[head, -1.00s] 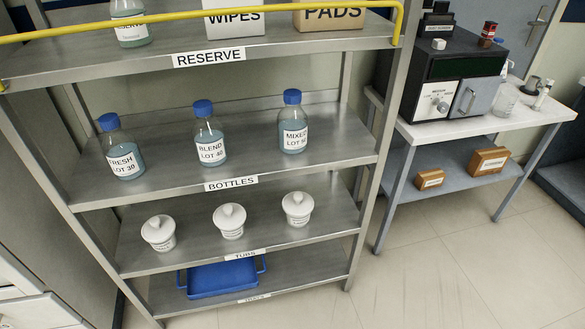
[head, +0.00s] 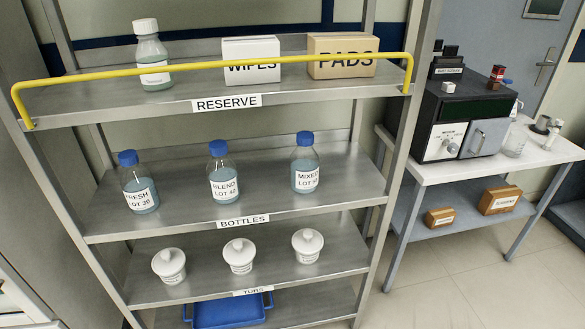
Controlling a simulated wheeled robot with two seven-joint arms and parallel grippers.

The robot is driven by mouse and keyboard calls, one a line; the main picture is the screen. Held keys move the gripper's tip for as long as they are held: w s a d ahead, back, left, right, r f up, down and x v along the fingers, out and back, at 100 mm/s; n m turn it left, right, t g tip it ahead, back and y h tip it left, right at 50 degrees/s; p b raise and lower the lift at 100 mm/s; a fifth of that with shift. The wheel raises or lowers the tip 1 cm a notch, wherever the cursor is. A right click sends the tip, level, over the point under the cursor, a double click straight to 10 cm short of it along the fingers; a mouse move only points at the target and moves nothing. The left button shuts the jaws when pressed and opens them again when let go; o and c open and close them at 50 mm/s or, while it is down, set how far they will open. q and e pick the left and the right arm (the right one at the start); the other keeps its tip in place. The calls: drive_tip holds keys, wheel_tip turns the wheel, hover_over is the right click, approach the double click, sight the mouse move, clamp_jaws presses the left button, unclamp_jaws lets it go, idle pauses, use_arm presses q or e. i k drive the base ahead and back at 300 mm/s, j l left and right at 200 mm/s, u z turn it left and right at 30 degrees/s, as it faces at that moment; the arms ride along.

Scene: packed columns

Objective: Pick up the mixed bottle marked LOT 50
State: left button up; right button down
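The mixed bottle (head: 305,164) stands upright at the right end of the shelf labelled BOTTLES (head: 265,215). It is clear with a blue cap and bluish contents, and its white label reads MIXED with a LOT line whose number is hard to read now. The blend bottle (head: 223,173), marked LOT 40, stands in the middle, and the fresh bottle (head: 138,184), marked LOT 30, stands at the left. The three bottles are apart from each other. Neither of my grippers shows in the head view.
The RESERVE shelf above, with a yellow rail (head: 220,68), holds a white-capped bottle (head: 151,55), a WIPES box (head: 250,58) and a PADS box (head: 340,55). White tubs (head: 308,246) and a blue tray (head: 230,311) are below. A side table (head: 450,170) stands right.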

sight(305, 162)
drive_tip(key=l+u, duration=0.3)
drive_tip(key=i+l+u, duration=0.1)
drive_tip(key=u, duration=0.2)
drive_tip(key=k+l+u, duration=0.1)
drive_tip(key=l+u, duration=0.3)
drive_tip(key=l, duration=1.6)
drive_tip(key=k+l, duration=0.1)
drive_tip(key=l, duration=0.65)
drive_tip(key=k+l+u, duration=0.1)
drive_tip(key=l, duration=1.4)
drive_tip(key=k+u, duration=0.05)
